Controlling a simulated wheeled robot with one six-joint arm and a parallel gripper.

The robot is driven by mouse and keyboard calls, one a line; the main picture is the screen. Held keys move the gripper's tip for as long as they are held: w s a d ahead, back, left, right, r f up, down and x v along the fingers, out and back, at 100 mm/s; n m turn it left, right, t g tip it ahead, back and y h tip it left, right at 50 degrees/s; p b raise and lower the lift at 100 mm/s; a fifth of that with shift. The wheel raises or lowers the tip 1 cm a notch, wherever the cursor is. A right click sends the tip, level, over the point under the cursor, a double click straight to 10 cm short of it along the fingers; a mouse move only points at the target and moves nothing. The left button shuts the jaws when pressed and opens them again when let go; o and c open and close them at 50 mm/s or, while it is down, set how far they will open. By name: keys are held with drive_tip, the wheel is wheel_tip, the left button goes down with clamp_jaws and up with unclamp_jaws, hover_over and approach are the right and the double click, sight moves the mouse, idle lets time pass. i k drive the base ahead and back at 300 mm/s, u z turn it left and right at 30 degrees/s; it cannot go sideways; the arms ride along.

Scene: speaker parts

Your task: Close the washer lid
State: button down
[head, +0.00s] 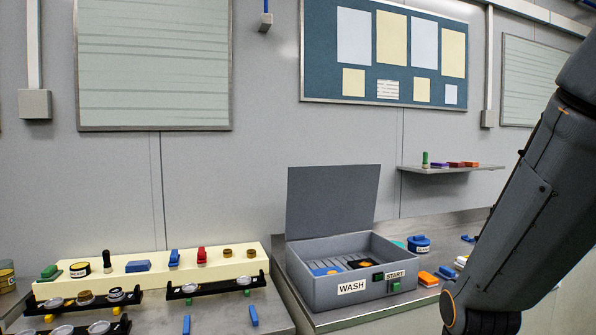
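The washer (350,273) is a grey box on the metal bench, with a WASH label and a START label beside a green button on its front. Its flat grey lid (332,199) stands up, hinged open at the back edge. Inside the washer lie a blue part (325,271) and a dark round part with an orange spot (359,264) on a slatted rack. My dark grey arm comes down on the right, apart from the washer. My gripper is outside the picture.
A cream stepped rack (150,285) with several small coloured parts and black trays stands on the left bench. Blue and orange parts (428,279) lie right of the washer, near my arm. A wall shelf (450,170) holds several small items. The space above the washer is clear.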

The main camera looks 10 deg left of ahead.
sight(322, 200)
drive_tip(key=u, duration=0.65)
drive_tip(key=i, duration=1.2)
drive_tip(key=z, duration=0.15)
